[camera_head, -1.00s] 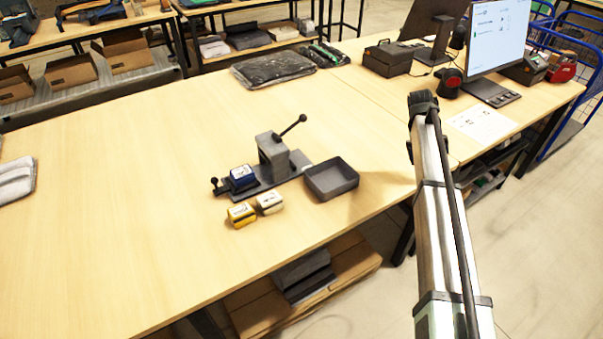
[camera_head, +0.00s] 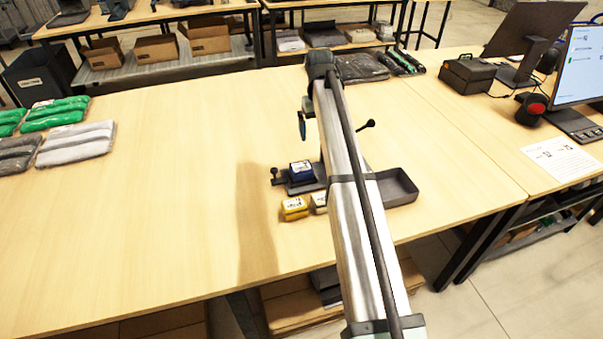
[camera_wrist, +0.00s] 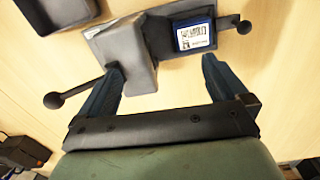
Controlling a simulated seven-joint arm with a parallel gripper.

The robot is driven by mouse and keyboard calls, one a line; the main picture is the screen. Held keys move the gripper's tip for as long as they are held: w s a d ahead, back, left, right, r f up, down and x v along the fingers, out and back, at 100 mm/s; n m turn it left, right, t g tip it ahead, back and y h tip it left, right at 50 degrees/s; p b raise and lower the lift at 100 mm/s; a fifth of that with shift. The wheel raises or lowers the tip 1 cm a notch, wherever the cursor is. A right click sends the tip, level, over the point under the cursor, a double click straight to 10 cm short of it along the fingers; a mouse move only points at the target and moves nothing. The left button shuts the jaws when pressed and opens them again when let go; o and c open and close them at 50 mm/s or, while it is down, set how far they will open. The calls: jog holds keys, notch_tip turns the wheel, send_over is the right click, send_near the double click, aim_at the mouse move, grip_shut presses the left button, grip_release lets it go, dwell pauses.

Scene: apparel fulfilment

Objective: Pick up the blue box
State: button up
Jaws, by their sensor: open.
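The blue box (camera_head: 301,171) is small, with a white label on top. It sits on the left end of the dark base of a grey lever fixture on the table. In the wrist view the blue box (camera_wrist: 195,34) lies ahead of the fingertips, to the right of the grey upright block (camera_wrist: 132,55). My gripper (camera_wrist: 160,72) is open and empty. Its left finger overlaps the block in the picture, and its right finger points just below the box.
The lever knob (camera_wrist: 53,100) sticks out beside my left finger.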

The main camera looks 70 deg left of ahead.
jog(key=s+f, duration=0.1)
jog(key=s, duration=0.4)
send_over(301, 166)
jog(key=shift+n+g, duration=0.3)
jog(key=shift+n, duration=0.1)
jog(key=f, duration=0.5)
jog(key=d+f, duration=0.1)
jog(key=f, duration=0.2)
jog(key=shift+w+f, duration=0.15)
jog(key=shift+f, duration=0.1)
jog(key=shift+a+f, duration=0.2)
jog(key=shift+f, duration=1.15)
jog(key=shift+a+f, duration=0.2)
jog(key=shift+f, duration=1.15)
jog(key=shift+c, duration=0.2)
jog(key=c, duration=1.1)
jog(key=shift+r, duration=0.2)
